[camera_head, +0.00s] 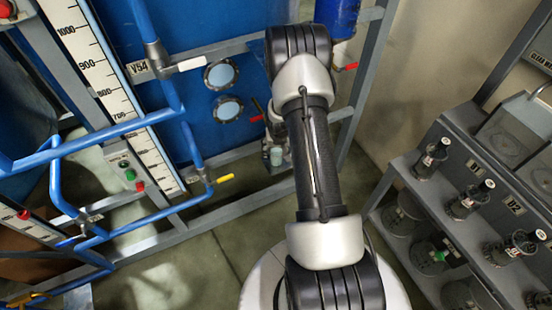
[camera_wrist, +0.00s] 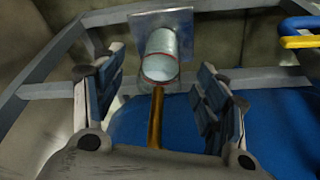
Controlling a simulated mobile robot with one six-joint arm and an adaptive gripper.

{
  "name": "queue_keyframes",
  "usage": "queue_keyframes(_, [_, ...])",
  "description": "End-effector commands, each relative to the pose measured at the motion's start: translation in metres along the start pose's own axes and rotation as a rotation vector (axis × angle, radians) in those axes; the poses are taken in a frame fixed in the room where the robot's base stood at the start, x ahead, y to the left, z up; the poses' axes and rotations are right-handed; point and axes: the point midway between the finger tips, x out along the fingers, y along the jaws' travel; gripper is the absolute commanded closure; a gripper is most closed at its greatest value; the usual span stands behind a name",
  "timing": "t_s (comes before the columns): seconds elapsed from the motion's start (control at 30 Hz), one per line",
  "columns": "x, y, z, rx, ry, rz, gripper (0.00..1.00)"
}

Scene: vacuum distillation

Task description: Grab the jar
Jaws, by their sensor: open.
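The jar (camera_wrist: 158,66) is a clear, pale glass cylinder with a reddish rim, in the upper middle of the wrist view. It sits against a square metal plate (camera_wrist: 180,20). A brass-coloured tube (camera_wrist: 156,115) runs up to its mouth. My gripper (camera_wrist: 162,58) is open, with one finger on each side of the jar in the picture. Gaps show on both sides, and I cannot tell how deep the jar lies between the fingers. In the head view the jar (camera_head: 276,156) is small, beside my arm, which hides much of the gripper.
A blue tank (camera_head: 185,70) with grey frame bars and blue pipes (camera_head: 150,120) stands close behind and left. A red-handled valve (camera_head: 257,118) and a yellow-handled valve (camera_head: 224,178) are near the jar.

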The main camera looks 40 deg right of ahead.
Motion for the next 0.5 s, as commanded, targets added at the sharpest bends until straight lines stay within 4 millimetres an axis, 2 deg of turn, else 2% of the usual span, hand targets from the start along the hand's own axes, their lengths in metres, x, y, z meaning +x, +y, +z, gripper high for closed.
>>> queue_keyframes(0.03, [0.009, 0.000, 0.001, 0.000, -0.001, 0.000, 0.33])
queue_keyframes(0.1, [0.015, 0.000, 0.000, 0.001, 0.000, 0.000, 0.33])
queue_keyframes(0.27, [0.022, 0.000, -0.002, 0.002, 0.000, 0.000, 0.33])
queue_keyframes(0.5, [0.059, -0.003, -0.009, 0.001, -0.001, 0.000, 0.33])
